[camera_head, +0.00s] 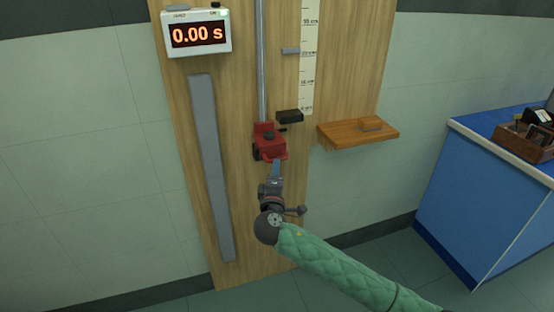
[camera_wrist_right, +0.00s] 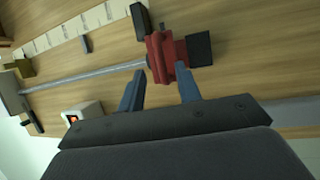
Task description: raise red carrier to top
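The red carrier (camera_head: 269,143) sits low on a thin vertical metal rail (camera_head: 262,60) mounted on a wooden board. In the right wrist view the red carrier (camera_wrist_right: 168,58) lies just ahead of my right gripper (camera_wrist_right: 160,86). The two blue fingers are apart, one on each side of the carrier's near part. I cannot tell whether either finger touches it. In the head view my right gripper (camera_head: 275,170) is just below and in front of the carrier, partly hidden by its own wrist. My left gripper is not in view.
A dark block (camera_head: 290,117) sits right of the carrier. A ruler (camera_head: 308,60) and grey marker (camera_head: 290,50) are higher. A timer (camera_head: 198,33) reads 0.00 s. A wooden shelf (camera_head: 358,133) projects right; a long grey strip (camera_head: 211,165) is left. A blue bench (camera_head: 490,190) stands farther right.

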